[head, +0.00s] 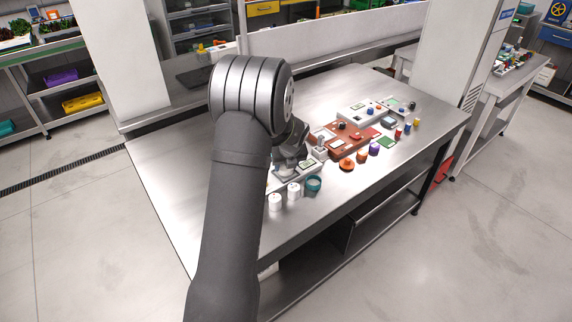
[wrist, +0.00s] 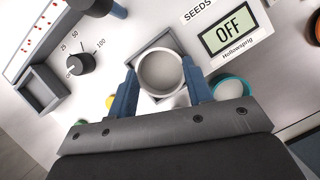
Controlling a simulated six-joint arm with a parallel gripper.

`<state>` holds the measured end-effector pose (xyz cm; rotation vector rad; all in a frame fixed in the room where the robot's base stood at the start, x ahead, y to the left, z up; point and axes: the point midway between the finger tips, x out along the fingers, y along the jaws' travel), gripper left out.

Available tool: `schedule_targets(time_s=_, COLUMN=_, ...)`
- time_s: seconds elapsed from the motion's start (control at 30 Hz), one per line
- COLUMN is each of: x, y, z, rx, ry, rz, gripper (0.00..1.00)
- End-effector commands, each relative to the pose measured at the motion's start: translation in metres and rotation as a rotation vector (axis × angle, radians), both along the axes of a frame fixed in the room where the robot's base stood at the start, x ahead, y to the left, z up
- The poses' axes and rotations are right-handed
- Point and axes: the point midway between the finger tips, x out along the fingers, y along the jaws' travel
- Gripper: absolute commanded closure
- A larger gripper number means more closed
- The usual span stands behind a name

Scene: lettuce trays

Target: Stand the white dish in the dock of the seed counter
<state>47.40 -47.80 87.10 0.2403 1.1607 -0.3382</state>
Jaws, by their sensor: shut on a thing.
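The white dish (wrist: 161,73) is round and pale inside. My gripper (wrist: 159,78), with blue fingers, is shut on it from both sides. Behind the dish is the grey square dock (wrist: 167,38) of the white seed counter (wrist: 165,13); its rim shows around the dish. I cannot tell whether the dish rests in the dock or hangs just above it. The counter's display (wrist: 228,27) reads OFF, beside the word SEEDS. In the head view the counter (head: 311,167) is partly covered by my arm, and the dish cannot be made out.
A black knob (wrist: 80,64) marked 25, 50 and 100 and an empty grey holder (wrist: 40,92) lie left. A teal cup (head: 313,184) stands right of two white pots (head: 293,190). A red-brown device (head: 352,140) stands further right. The table's left part (head: 175,165) is clear.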

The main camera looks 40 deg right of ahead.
Motion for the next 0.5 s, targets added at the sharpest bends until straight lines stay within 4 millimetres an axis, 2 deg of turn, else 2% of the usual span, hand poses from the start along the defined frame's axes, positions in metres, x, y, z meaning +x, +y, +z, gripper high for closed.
schedule_targets(time_s=0.43, x=-0.0002, y=0.0002, z=-0.0107, rx=0.001, ry=0.001, rz=0.0, gripper=0.83)
schedule_targets(time_s=0.47, x=-0.0002, y=0.0002, z=-0.0104, rx=0.0, ry=0.001, rz=0.0, gripper=0.48)
schedule_targets(time_s=0.5, x=-0.0001, y=0.0001, z=-0.0103, rx=0.0, ry=0.001, rz=0.0, gripper=0.4)
